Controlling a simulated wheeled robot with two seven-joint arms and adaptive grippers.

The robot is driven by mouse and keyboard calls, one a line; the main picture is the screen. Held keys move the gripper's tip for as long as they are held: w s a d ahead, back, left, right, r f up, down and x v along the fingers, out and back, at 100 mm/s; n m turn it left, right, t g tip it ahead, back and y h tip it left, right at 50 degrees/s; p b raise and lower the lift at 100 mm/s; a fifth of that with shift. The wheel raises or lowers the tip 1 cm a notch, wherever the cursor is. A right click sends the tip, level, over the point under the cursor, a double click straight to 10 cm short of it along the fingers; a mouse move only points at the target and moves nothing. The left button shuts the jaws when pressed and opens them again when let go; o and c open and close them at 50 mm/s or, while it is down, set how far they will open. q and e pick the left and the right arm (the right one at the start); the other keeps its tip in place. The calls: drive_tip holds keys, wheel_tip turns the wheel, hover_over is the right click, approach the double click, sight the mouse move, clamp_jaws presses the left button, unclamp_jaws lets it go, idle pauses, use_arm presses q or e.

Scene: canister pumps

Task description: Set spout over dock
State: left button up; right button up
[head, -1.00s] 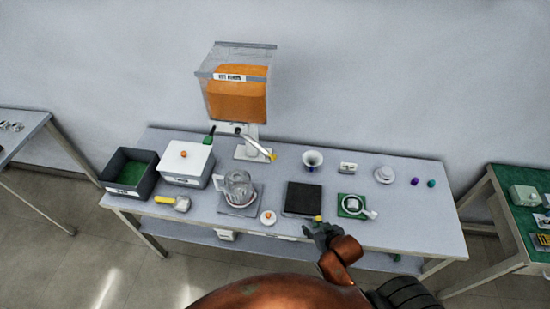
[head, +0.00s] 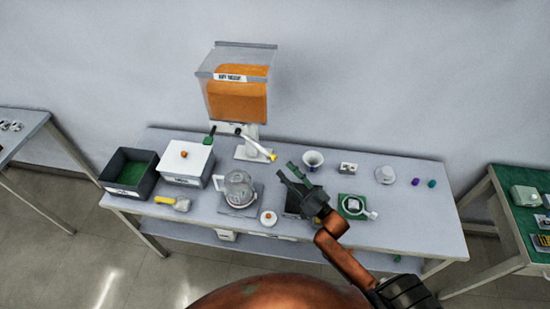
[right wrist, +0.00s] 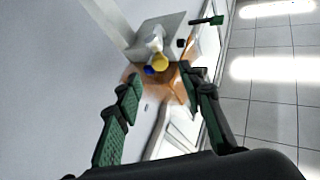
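The spout (head: 258,146) is a pale arm with a yellow tip on the stand below the orange-filled hopper (head: 238,95). It points right and toward me. In the right wrist view the spout's yellow tip (right wrist: 160,63) shows ahead, beyond the fingers. My right gripper (head: 289,172) is open and empty over the black pad, to the right of the spout tip and apart from it. Its green-padded fingers (right wrist: 160,92) are spread in the right wrist view. I cannot tell which part is the dock. My left gripper is out of view.
A glass jug (head: 239,185) stands on a grey plate (head: 226,209). The black pad (head: 291,207) is partly hidden by my gripper. A white funnel cup (head: 313,158) stands behind it. A white lidded box (head: 186,160) and a dark bin (head: 149,162) stand left.

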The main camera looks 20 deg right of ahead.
sight(275, 159)
drive_tip(key=x, duration=0.7)
drive_tip(key=shift+w+a+p, duration=0.1)
drive_tip(key=shift+w+p, duration=0.1)
drive_tip(key=shift+p, duration=0.2)
drive_tip(key=shift+c, duration=0.6)
clamp_jaws()
